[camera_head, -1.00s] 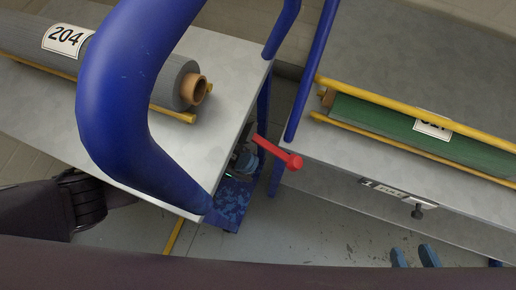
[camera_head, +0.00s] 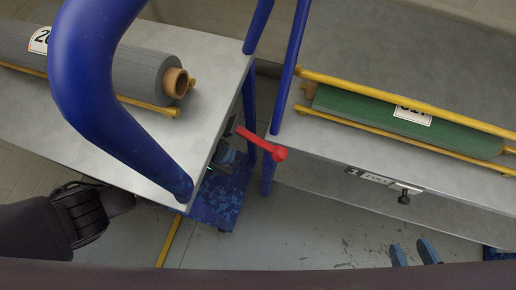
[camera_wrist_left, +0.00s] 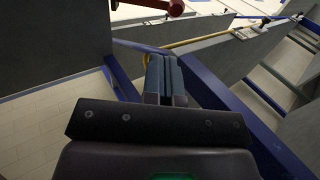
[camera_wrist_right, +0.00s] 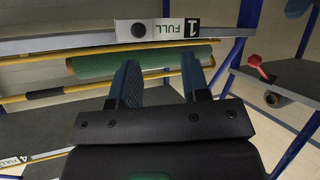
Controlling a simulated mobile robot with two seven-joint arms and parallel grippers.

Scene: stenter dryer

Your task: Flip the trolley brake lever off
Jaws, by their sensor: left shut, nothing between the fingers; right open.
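The red brake lever (camera_head: 262,144) with a round knob sticks out to the right from the end of the left trolley (camera_head: 215,62), over the gap. It also shows at the top of the left wrist view (camera_wrist_left: 160,8) and at the right of the right wrist view (camera_wrist_right: 257,66). My left gripper (camera_wrist_left: 165,58) is shut and empty, with the lever's knob just beyond its fingertips, apparently apart. In the head view, the trolley top mostly hides this gripper. My right gripper (camera_head: 414,252) is open and empty, low in front of the right-hand rack.
A grey roll (camera_head: 130,68) lies on the left trolley, under a thick blue handle tube (camera_head: 85,75). A green roll (camera_head: 390,118) lies between yellow rails on the right rack, which has a "1 FULL" label (camera_head: 378,178). Blue posts flank the narrow gap.

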